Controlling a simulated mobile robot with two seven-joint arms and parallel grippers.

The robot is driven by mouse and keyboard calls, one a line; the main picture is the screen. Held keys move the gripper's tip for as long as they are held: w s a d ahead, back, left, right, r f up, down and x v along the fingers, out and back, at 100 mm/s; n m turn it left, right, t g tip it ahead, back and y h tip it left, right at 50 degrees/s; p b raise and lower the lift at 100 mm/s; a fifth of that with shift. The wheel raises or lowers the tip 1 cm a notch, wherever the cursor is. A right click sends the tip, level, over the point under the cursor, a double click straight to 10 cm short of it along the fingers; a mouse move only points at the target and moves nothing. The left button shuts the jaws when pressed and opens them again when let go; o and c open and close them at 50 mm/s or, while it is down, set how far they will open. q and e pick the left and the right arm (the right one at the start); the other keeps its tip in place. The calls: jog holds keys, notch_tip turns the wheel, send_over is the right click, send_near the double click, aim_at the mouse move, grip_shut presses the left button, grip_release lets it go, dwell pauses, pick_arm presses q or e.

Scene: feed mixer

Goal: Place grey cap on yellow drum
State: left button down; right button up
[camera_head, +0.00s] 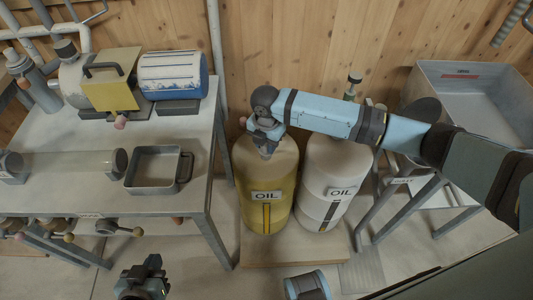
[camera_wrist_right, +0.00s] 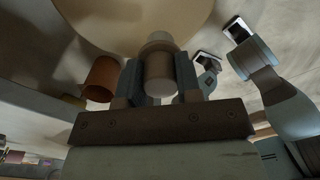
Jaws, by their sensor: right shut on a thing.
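The yellow drum (camera_head: 266,190), labelled OIL, stands upright on a low wooden pallet. My right gripper (camera_head: 264,139) is over the drum's top. In the right wrist view, its two fingers (camera_wrist_right: 159,83) are shut on the grey cap (camera_wrist_right: 159,74), a short cylinder that looks beige-grey there. A pale round piece, perhaps the drum's neck, shows just beyond the cap, over the drum's pale top (camera_wrist_right: 125,18). I cannot tell whether the cap touches the neck. My left gripper (camera_head: 142,280) is low at the bottom left, away from the drum; its finger opening is unclear.
A white OIL drum (camera_head: 331,184) stands close to the right of the yellow one, on the same pallet (camera_head: 290,247). A workbench (camera_head: 90,195) at left holds a square pan (camera_head: 155,178) and a blue-white cylinder (camera_head: 173,75). A grey bin (camera_head: 468,80) stands at right.

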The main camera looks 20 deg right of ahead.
aim_at(266, 153)
jog(key=shift+f+b, duration=0.45)
jog(key=shift+f, duration=1.8)
jog(key=shift+f, duration=0.15)
jog(key=o, duration=1)
